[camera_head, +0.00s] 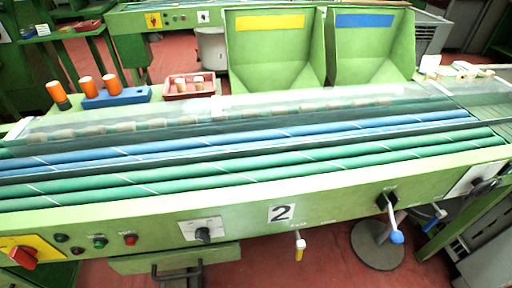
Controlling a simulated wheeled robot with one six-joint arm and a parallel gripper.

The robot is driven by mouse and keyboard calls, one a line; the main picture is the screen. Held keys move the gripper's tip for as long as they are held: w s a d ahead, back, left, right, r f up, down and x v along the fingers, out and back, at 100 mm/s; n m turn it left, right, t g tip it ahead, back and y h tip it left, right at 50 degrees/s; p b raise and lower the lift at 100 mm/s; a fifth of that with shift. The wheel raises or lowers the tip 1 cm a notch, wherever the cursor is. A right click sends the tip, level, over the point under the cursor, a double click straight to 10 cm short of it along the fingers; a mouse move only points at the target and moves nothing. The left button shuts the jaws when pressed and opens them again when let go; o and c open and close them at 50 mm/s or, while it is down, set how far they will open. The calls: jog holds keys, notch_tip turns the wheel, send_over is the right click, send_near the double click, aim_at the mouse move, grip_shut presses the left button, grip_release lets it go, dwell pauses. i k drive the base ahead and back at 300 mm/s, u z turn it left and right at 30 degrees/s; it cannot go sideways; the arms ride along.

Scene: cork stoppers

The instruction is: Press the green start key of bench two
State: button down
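A small green key (99,242) sits on a pale label at the left of that face. A red key (130,239) is to its right. Nothing covers the green key. My gripper is not in view.
A red switch (22,257) on a yellow plate is at far left. A black knob (203,235), a yellow-tipped lever (299,247) and a blue-ended crank (396,235) stick out of the front. A drawer handle (177,271) is below.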

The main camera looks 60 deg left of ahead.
aim_at(98, 245)
jog(key=z, duration=0.55)
jog(key=k, duration=1.05)
jog(key=u, duration=2.55)
